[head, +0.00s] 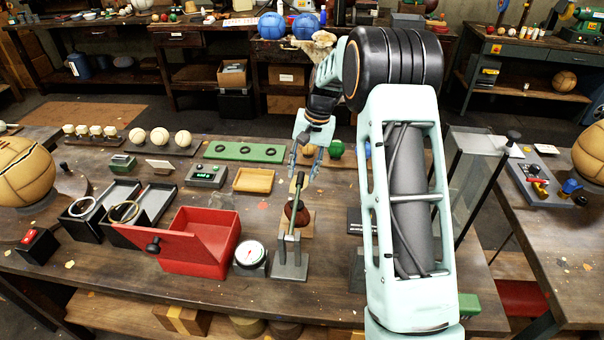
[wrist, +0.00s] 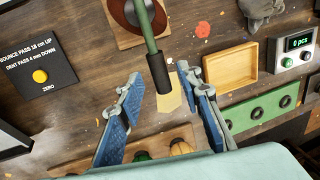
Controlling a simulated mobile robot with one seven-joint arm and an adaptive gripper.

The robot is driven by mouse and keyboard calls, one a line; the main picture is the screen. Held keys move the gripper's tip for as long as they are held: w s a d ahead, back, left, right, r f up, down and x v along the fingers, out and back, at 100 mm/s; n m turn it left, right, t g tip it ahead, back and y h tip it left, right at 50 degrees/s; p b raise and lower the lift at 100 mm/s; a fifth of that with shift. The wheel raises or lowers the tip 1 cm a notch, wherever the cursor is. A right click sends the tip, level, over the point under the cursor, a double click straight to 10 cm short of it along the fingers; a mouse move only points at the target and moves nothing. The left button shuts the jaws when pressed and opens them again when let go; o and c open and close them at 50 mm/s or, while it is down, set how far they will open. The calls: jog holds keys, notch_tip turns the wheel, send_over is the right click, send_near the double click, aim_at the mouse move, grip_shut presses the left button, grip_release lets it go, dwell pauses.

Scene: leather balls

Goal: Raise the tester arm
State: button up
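The tester arm (head: 296,203) is a green rod on a grey stand (head: 290,266) on the workbench. It also shows in the wrist view (wrist: 145,22), ending in a black grip (wrist: 158,72). A brown ball (head: 302,216) sits by the rod on a wooden plate; in the wrist view the rod crosses over it. My gripper (head: 306,160) is above the bench at the rod's far end. In the wrist view my gripper (wrist: 160,78) is open, its blue-padded fingers on either side of the grip's end. I cannot tell whether they touch it.
A red box (head: 205,265) and a round dial gauge (head: 250,256) stand left of the stand. A wooden tray (head: 253,180) and a green holed strip (head: 244,151) lie behind. A black panel with a yellow button (wrist: 39,76) and a clear case (head: 475,180) are to the other side.

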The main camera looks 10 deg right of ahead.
jog(key=shift+a+f, duration=0.15)
jog(key=shift+f, duration=0.6)
grip_shut()
